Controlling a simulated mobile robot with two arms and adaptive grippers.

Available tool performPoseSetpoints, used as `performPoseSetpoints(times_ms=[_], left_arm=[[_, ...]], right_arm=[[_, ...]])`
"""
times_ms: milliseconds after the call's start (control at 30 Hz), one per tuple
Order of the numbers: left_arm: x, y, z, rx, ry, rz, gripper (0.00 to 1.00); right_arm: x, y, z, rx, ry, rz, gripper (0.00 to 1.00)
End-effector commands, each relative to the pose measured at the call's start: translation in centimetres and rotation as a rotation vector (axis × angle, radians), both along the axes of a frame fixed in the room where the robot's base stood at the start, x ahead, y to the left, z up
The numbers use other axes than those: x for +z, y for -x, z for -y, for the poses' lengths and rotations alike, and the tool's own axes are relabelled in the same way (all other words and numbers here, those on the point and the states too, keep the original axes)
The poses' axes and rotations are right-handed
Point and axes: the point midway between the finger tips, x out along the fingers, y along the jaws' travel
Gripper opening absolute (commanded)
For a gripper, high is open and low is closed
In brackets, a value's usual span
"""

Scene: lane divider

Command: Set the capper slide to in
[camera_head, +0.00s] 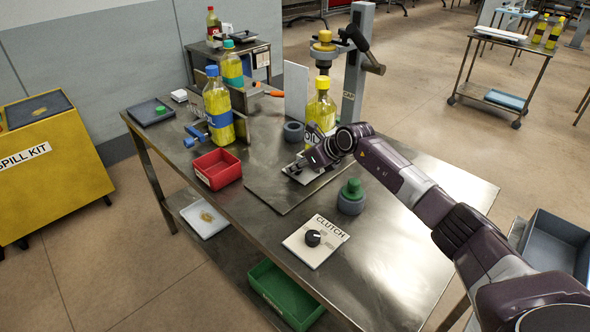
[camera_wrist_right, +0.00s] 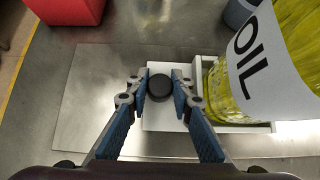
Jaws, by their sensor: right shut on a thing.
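My right gripper (camera_head: 298,167) reaches in from the right, low over the metal plate at the foot of the capper (camera_head: 353,85). In the right wrist view its blue fingers are shut on a round black knob (camera_wrist_right: 160,87), one on each side. The knob stands on the white slide (camera_wrist_right: 160,140). In the head view my gripper hides the knob and part of the slide. My left gripper is not in view.
A red bin (camera_head: 217,169), a white clutch panel with a black dial (camera_head: 313,239) and a green cap on a grey holder (camera_head: 351,197) are on the table. A capped bottle (camera_head: 218,110) stands back left. The table's right front is clear.

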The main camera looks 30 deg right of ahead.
Motion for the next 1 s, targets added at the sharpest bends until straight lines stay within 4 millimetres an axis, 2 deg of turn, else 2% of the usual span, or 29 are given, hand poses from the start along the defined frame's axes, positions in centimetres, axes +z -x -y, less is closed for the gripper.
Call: performPoseSetpoints(times_ms=[267, 300, 433, 767, 1000], left_arm=[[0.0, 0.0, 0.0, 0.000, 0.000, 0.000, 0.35], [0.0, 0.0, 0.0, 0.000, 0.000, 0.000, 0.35], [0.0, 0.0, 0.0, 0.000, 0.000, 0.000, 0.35], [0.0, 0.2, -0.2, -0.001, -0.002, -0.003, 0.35], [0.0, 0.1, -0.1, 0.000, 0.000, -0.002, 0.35]], right_arm=[[0.2, -0.1, 0.6, -0.007, 0.008, 0.003, 0.00], [0.2, -0.1, 0.6, -0.008, 0.008, 0.004, 0.25], [0.2, -0.1, 0.5, -0.007, 0.008, 0.004, 0.39], [0.2, 0.0, 0.4, -0.004, 0.005, 0.002, 0.39], [1.6, 1.4, 1.0, -0.005, 0.008, 0.002, 0.39]])
